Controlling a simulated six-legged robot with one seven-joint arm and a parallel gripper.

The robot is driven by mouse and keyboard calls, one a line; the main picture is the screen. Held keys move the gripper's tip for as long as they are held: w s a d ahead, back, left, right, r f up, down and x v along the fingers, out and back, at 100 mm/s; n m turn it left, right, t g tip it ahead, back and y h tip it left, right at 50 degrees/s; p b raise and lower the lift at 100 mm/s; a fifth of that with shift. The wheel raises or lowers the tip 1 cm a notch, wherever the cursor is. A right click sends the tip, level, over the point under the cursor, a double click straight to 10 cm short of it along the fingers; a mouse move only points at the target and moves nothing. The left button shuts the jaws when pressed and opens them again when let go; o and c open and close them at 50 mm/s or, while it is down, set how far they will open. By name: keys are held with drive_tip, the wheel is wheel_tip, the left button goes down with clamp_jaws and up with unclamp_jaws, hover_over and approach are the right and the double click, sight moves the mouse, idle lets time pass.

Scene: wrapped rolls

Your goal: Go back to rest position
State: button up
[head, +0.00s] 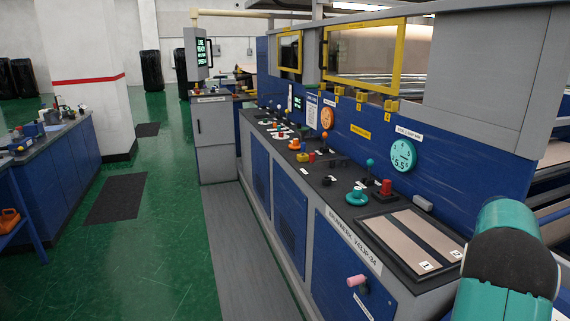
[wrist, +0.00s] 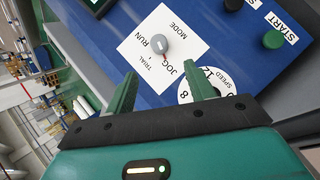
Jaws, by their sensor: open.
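My gripper (wrist: 160,95) shows in the wrist view with its two green fingers apart and nothing between them. Ahead of it is a blue panel (wrist: 115,55) with a white mode plate (wrist: 140,58) marked TRIAL, RUN and JOG. A grey knob (wrist: 158,44) sits on that plate, beyond the fingertips and apart from them. A speed dial (wrist: 187,90) is partly hidden behind the right finger. In the head view only a teal and black part of my arm shows at the lower right; my gripper is not visible there.
A long blue console (head: 340,185) with knobs and levers runs along the right. A pink knob (head: 357,281) sticks out of its front. A workbench (head: 60,150) stands at the left, with open green floor (head: 150,240) between. The wrist view shows a green button (wrist: 272,39).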

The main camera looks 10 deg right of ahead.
drive_tip(key=w+a+r+n+t, duration=0.15)
drive_tip(key=a+r, duration=0.25)
drive_tip(key=a, duration=0.5)
drive_tip(key=w+a+r+n+t, duration=0.1)
drive_tip(key=w+a+r+t, duration=0.15)
drive_tip(key=a, duration=0.65)
drive_tip(key=w+a+r+n+t, duration=0.15)
drive_tip(key=a+r, duration=0.25)
drive_tip(key=a, duration=0.5)
drive_tip(key=s+a+n+t+y, duration=0.1)
drive_tip(key=s+a, duration=0.3)
drive_tip(key=a, duration=0.4)
drive_tip(key=s+a+f+n+t+y, duration=0.1)
drive_tip(key=s+a+t, duration=0.2)
drive_tip(key=a, duration=0.6)
drive_tip(key=s+a+n+t+y, duration=0.1)
drive_tip(key=s+a+t+y, duration=0.1)
drive_tip(key=s+a, duration=0.4)
drive_tip(key=a, duration=0.3)
drive_tip(key=shift+s+f, duration=0.25)
drive_tip(key=shift+f, duration=0.1)
drive_tip(key=c, duration=0.4)
drive_tip(key=shift+d, duration=0.1)
